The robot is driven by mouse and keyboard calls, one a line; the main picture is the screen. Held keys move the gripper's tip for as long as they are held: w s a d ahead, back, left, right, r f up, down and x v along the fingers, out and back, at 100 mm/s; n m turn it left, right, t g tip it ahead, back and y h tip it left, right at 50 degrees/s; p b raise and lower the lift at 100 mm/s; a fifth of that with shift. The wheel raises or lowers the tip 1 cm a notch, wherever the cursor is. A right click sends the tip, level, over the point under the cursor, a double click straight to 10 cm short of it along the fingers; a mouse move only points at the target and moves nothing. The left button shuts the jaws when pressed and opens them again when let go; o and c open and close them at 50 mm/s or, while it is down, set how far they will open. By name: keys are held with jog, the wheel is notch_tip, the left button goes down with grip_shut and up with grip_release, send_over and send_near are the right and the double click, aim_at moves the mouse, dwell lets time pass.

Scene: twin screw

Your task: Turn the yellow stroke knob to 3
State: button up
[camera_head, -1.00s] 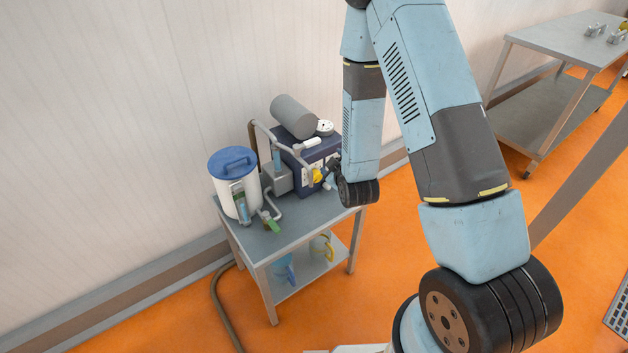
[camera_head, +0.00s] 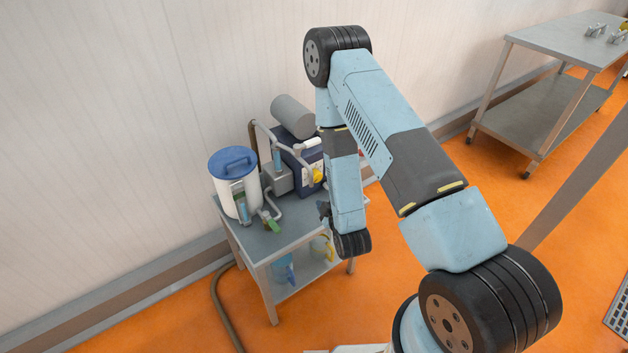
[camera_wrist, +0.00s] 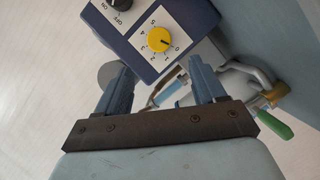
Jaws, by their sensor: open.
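The yellow stroke knob (camera_wrist: 159,39) sits on a white dial plate (camera_wrist: 152,30) with numbers from 0 to 5 on the blue pump housing (camera_wrist: 187,16). Its dark pointer mark appears to face the 0. In the head view the knob (camera_head: 318,175) shows small, just left of my forearm. My gripper (camera_wrist: 158,68) is open and empty. In the wrist view the knob lies ahead of the gap between the fingers, apart from both. In the head view my gripper (camera_head: 323,210) is partly visible in front of the pump, below the knob; my forearm hides the housing's right part.
An ON/OFF switch (camera_wrist: 122,4) is beside the dial. Metal pipework and a green-handled valve (camera_wrist: 276,123) lie right of the fingers. A white container with a blue lid (camera_head: 233,165) stands on the cart (camera_head: 280,238). A steel table (camera_head: 570,45) stands far right.

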aim_at(317, 179)
jog(key=x, duration=1)
jog(key=shift+w+a+f, duration=0.1)
jog(key=shift+w+a, duration=0.05)
jog(key=shift+w, duration=0.25)
